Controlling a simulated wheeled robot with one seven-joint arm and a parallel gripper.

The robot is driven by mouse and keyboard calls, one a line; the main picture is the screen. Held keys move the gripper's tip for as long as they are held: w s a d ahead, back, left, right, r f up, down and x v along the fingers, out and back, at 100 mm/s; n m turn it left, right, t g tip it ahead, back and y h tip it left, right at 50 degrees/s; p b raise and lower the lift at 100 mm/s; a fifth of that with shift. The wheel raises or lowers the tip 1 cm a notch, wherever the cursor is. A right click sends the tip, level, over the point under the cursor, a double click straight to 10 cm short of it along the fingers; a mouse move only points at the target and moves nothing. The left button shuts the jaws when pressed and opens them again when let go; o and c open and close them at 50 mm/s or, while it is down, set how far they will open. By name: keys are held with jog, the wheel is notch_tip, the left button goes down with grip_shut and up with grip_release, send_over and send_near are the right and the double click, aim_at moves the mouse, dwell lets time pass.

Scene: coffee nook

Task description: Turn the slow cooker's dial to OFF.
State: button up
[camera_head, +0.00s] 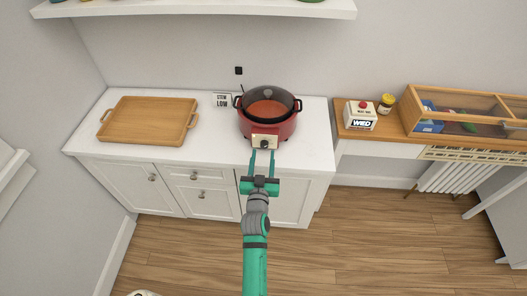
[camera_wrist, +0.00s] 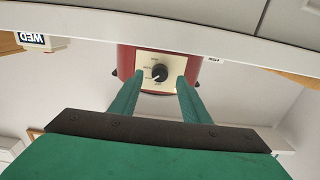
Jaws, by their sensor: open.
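The red slow cooker (camera_head: 288,128) stands on the white counter, with a dark rim and a glass lid. Its cream control panel (camera_head: 265,142) faces me and carries a round black dial (camera_head: 264,144). In the wrist view the dial (camera_wrist: 159,73) shows with small labels around it, too small to read. My gripper (camera_head: 263,152) is open, its two green fingers pointing at the panel. In the wrist view the gripper (camera_wrist: 156,88) has one finger on each side of the dial's lower area. I cannot tell whether the fingers touch the panel.
A wooden tray (camera_head: 148,119) lies on the counter's left. A small white card reading LOW (camera_head: 222,101) stands left of the cooker. On the wooden table to the right are a WED block (camera_head: 360,116), a jar (camera_head: 386,103) and a wooden case (camera_head: 466,109).

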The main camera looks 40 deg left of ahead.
aim_at(264, 147)
jog(key=shift+x, duration=1.55)
jog(key=c, duration=1)
jog(key=shift+c, duration=0.2)
jog(key=shift+s+n, duration=0.1)
jog(key=shift+n, duration=0.2)
jog(key=n, duration=0.4)
jog(key=shift+n, duration=2.7)
